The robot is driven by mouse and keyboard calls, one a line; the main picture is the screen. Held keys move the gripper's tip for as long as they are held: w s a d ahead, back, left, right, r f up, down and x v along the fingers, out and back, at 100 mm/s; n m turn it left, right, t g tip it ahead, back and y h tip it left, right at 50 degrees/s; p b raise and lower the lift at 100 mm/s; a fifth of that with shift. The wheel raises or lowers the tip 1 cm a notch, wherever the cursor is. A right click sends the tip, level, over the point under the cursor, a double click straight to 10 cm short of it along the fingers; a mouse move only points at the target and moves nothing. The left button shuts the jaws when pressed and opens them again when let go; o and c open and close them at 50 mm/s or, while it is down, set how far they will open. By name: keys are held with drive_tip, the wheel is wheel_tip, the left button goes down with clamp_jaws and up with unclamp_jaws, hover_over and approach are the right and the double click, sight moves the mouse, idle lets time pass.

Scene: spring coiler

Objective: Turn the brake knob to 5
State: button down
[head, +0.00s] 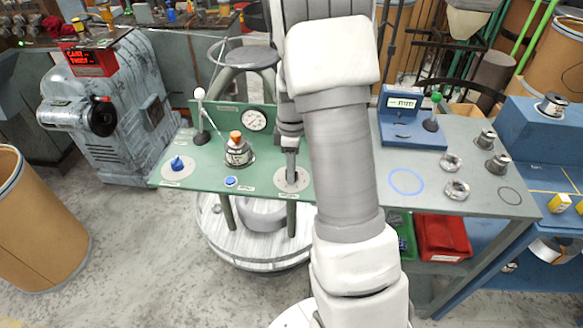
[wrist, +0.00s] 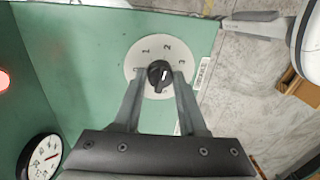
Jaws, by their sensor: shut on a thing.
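The brake knob (wrist: 158,75) is black and sits on a pale round dial (wrist: 146,52) in the wrist view. The numbers 1, 2 and 3 show on the dial; its lower part is hidden by my fingers. A small white mark on the knob appears to point up and right, roughly between 2 and 3, but it is too small to read exactly. My gripper (wrist: 160,76) is shut on the knob, one finger on each side. In the head view my gripper (head: 291,172) reaches down onto the pale dial (head: 293,187) at the green panel's right side.
The green bench (head: 205,175) also carries a blue knob (head: 177,163), an orange-topped device (head: 239,152), a blue button (head: 231,182), a gauge (head: 256,120) and a white-balled lever (head: 200,94). A blue box (head: 407,130) with a green-balled lever stands on the grey bench to the right.

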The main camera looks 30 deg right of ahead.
drive_tip(key=shift+m, duration=0.4)
drive_tip(key=m, duration=0.2)
drive_tip(key=shift+m, duration=0.4)
drive_tip(key=m, duration=0.4)
drive_tip(key=shift+m, duration=0.3)
drive_tip(key=m, duration=0.4)
drive_tip(key=shift+s+m+t+p, duration=0.1)
drive_tip(key=shift+m+t+p, duration=0.2)
drive_tip(key=shift+p, duration=0.1)
drive_tip(key=m+p, duration=0.1)
drive_tip(key=m, duration=0.3)
drive_tip(key=shift+r+m, duration=0.1)
drive_tip(key=shift+m, duration=0.2)
drive_tip(key=m+p, duration=0.2)
drive_tip(key=m, duration=0.4)
drive_tip(key=shift+t, duration=0.3)
drive_tip(key=m+p, duration=0.3)
drive_tip(key=m, duration=0.3)
drive_tip(key=shift+m, duration=0.4)
